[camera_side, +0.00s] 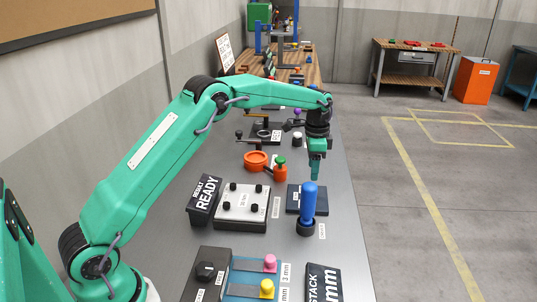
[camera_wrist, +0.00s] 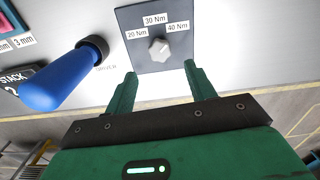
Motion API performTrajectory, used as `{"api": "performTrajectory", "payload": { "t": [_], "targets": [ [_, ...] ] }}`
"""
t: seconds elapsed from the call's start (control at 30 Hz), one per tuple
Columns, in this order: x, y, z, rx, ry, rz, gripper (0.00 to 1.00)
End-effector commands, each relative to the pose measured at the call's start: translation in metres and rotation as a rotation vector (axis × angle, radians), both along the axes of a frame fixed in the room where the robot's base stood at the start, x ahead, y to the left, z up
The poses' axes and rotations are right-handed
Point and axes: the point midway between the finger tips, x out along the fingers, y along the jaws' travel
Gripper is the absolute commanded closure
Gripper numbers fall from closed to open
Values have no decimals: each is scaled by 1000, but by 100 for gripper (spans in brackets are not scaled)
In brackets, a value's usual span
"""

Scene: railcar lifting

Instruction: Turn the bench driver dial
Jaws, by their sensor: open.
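The dial is a pale grey knob (camera_wrist: 159,49) on a dark square plate (camera_wrist: 178,16) marked 20, 30 and 40 Nm in the wrist view. Which mark the knob points to is unclear. In the side view the dark plate (camera_side: 293,203) shows behind the blue driver, and its knob is not clearly seen. My gripper (camera_wrist: 160,70) is open and empty, its two green fingers apart on either side below the knob. In the side view my gripper (camera_side: 316,174) hangs above the plate. The blue-handled driver (camera_side: 308,203) stands upright in a black holder (camera_side: 306,227).
The driver's blue handle (camera_wrist: 52,88) is close on the left in the wrist view. A silver box with black knobs (camera_side: 240,205) and a READY sign (camera_side: 204,197) stand left of the plate. Orange parts (camera_side: 257,162) lie behind.

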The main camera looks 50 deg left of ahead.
Motion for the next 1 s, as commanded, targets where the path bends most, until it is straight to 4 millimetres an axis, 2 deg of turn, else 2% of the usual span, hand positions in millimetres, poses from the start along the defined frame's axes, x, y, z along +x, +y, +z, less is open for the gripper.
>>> {"api": "performTrajectory", "payload": {
  "t": [0.27,0.8,1.0],
  "targets": [
    [0,0,-7,0,1,1,45],
    [-1,0,-66,0,1,1,45],
    [0,0,-77,0,0,1,45]
  ]
}}
